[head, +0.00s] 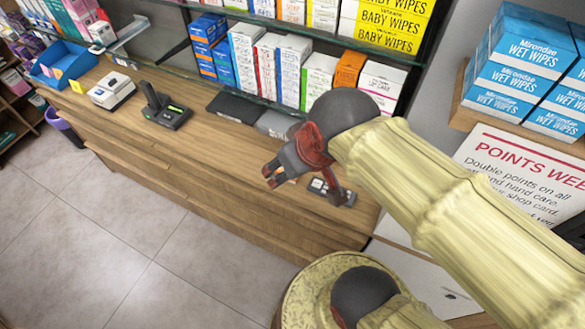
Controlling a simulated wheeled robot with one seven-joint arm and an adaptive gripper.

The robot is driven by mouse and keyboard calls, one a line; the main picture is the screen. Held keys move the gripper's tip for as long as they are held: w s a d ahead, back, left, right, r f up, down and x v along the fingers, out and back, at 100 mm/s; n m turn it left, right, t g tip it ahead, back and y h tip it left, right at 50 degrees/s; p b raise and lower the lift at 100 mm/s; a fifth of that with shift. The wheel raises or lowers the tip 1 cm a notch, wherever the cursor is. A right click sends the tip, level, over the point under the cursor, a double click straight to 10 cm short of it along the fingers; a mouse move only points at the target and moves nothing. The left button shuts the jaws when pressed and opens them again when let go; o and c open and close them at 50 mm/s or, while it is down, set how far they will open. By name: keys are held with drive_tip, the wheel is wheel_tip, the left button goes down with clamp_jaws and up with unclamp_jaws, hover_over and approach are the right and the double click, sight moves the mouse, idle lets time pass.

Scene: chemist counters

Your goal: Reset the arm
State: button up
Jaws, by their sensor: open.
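My arm (440,190) reaches in from the lower right of the head view, in a pale yellow ribbed cover with a dark grey joint near its end. My gripper (308,184) is open and hangs above the right end of the wooden counter (225,180), its fingers pointing down and to the left. I see nothing between its fingers.
A card terminal (166,113), a white device (111,91) and a blue tray (64,62) stand along the counter to the left. Glass shelves with boxed goods (280,68) rise behind. Wet wipes boxes (525,65) and a points sign (525,175) are at right.

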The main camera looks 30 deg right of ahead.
drive_tip(key=shift+s+a+r, duration=0.15)
drive_tip(key=shift+s, duration=0.45)
wheel_tip(320, 180, down, 3)
drive_tip(key=b, duration=0.3)
drive_tip(key=shift+c, duration=1.2)
